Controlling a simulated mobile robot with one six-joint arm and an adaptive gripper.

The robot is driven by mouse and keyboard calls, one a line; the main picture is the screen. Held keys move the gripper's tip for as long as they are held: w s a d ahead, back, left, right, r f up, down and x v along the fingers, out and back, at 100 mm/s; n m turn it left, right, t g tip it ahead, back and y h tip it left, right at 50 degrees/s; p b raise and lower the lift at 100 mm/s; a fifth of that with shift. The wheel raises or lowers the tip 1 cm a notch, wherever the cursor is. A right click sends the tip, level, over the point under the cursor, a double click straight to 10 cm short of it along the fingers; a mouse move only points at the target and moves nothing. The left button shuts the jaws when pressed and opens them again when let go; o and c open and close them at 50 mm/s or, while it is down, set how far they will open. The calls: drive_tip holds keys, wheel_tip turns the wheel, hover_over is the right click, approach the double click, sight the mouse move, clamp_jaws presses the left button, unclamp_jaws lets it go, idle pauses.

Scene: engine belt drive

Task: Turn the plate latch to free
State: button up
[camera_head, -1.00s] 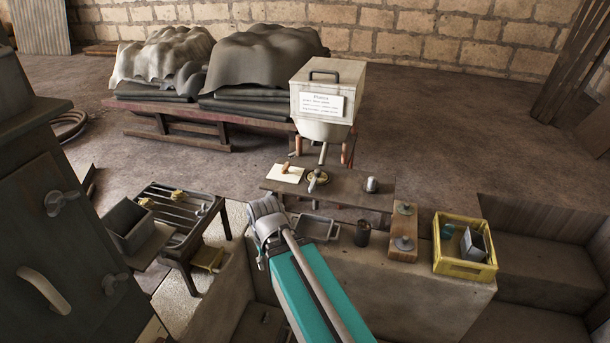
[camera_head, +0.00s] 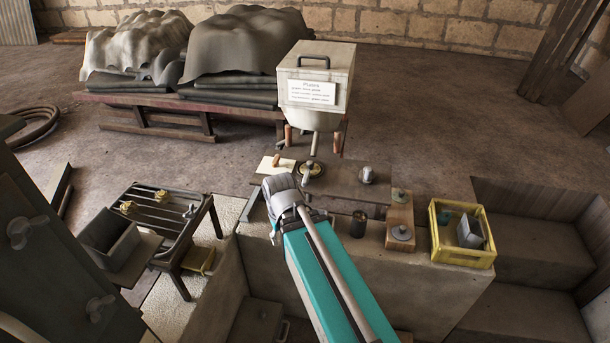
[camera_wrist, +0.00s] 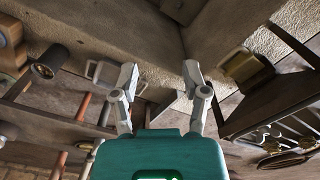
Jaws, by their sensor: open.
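Nothing in view is plainly marked as the plate latch. A metal lever on a round brass base (camera_head: 311,170) stands on the dark bench plate (camera_head: 340,184) under the hopper, and may be it. Grey wing-shaped handles (camera_head: 27,231) also sit on the dark cabinet at the left. My gripper shows in the wrist view (camera_wrist: 160,76) with its two fingers apart and nothing between them. In the head view the grey end of my teal arm is in front of the bench, nearer than the lever; its fingertips cannot be made out there.
A pale hopper (camera_head: 318,75) with a sign stands behind the bench. A dark cup (camera_head: 358,224), a wooden block with knobs (camera_head: 399,222) and a yellow crate (camera_head: 434,250) stand to the right. A slatted table (camera_head: 180,214) stands left. Covered stacks lie behind.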

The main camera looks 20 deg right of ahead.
drive_tip(key=w+d+r+m+p, duration=0.2)
drive_tip(key=w+d+r+p, duration=0.2)
drive_tip(key=w, duration=0.4)
drive_tip(key=w+d+r+m+p, duration=0.2)
drive_tip(key=w+d+r+p, duration=0.25)
drive_tip(key=w, duration=0.25)
wheel_tip(320, 180, up, 4)
drive_tip(key=m+p, duration=0.3)
drive_tip(key=p, duration=0.1)
hover_over(306, 176)
drive_tip(key=shift+d+r, duration=0.1)
drive_tip(key=shift+d, duration=0.05)
drive_tip(key=shift+f, duration=0.25)
wheel_tip(306, 176, down, 13)
drive_tip(key=b, duration=1.3)
drive_tip(key=shift+f+b, duration=0.15)
drive_tip(key=shift+b, duration=0.2)
clamp_jaws()
